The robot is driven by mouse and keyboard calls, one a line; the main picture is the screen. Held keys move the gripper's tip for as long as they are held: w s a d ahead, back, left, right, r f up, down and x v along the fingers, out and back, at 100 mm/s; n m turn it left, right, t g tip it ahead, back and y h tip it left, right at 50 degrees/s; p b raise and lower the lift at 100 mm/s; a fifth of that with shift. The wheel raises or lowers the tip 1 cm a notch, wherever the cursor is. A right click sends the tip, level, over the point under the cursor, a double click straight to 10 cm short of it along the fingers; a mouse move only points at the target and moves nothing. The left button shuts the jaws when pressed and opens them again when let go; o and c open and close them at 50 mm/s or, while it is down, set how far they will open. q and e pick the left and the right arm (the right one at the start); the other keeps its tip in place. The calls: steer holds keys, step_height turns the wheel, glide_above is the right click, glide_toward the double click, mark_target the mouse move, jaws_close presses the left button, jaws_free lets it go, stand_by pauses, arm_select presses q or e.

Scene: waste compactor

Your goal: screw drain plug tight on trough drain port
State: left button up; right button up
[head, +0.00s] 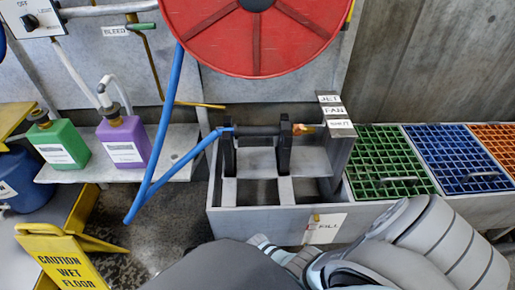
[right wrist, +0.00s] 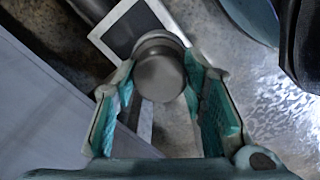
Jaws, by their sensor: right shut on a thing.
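The drain plug, a grey round-ended metal cylinder (right wrist: 159,74), sits between the teal pads of my right gripper (right wrist: 161,82) in the right wrist view. The right gripper is shut on it. The drain port cannot be made out, so I cannot tell whether the plug is seated on it. The grey trough (head: 262,224) stands in the middle of the head view. My right arm reaches in front of it from the lower right and hides its lower front. My left gripper is not in view.
A dark panel with a pale border (right wrist: 130,30) lies behind the plug. A red hose reel (head: 225,55) with a blue hose (head: 158,150) hangs above the trough. A yellow wet-floor sign (head: 65,262) stands at the lower left. Green and blue grates (head: 468,155) lie at the right.

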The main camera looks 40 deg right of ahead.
steer(key=m, duration=0.3)
steer(key=o, duration=1.2)
steer(key=shift+o, duration=0.2)
steer(key=shift+c, duration=0.3)
